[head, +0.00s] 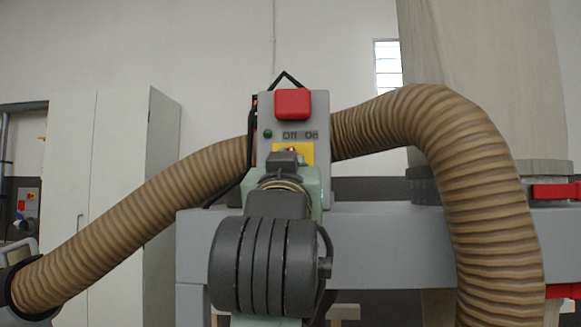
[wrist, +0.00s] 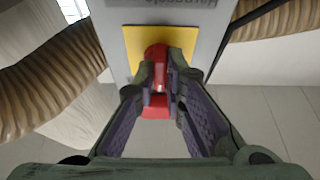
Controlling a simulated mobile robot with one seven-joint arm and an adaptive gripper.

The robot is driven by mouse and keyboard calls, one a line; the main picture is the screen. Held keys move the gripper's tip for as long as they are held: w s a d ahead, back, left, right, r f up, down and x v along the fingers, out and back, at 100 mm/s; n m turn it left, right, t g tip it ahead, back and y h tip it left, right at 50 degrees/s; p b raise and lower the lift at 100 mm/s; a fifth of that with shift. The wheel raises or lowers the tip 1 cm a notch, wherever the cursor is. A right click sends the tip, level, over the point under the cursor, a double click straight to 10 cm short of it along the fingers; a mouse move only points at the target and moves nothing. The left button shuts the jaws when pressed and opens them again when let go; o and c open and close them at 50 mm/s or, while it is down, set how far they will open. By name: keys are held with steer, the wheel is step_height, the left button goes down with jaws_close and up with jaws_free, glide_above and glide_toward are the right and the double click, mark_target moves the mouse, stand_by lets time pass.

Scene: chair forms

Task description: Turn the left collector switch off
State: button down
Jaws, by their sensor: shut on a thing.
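The grey collector switch box (head: 263,114) stands upright at the middle of the head view. It has a red block (head: 292,104) at the top, a small green light and the labels "Off" on the left and "On" on the right. Below them is a yellow plate (head: 307,153) with a red switch knob (wrist: 156,56), seen best in the wrist view. My gripper (wrist: 160,88) is shut on the red knob, one finger on each side. In the head view my gripper (head: 287,160) and arm hide most of the knob, so I cannot tell its setting there.
A ribbed brown hose (head: 440,110) arches behind the box to both sides. A grey machine beam (head: 375,245) runs behind my arm. A white cabinet (head: 115,150) stands at the left. Another red part (head: 555,191) sits at the far right.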

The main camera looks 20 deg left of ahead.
steer(key=c, duration=1.7)
jaws_free()
steer(key=shift+o, duration=0.2)
steer(key=v, duration=1.2)
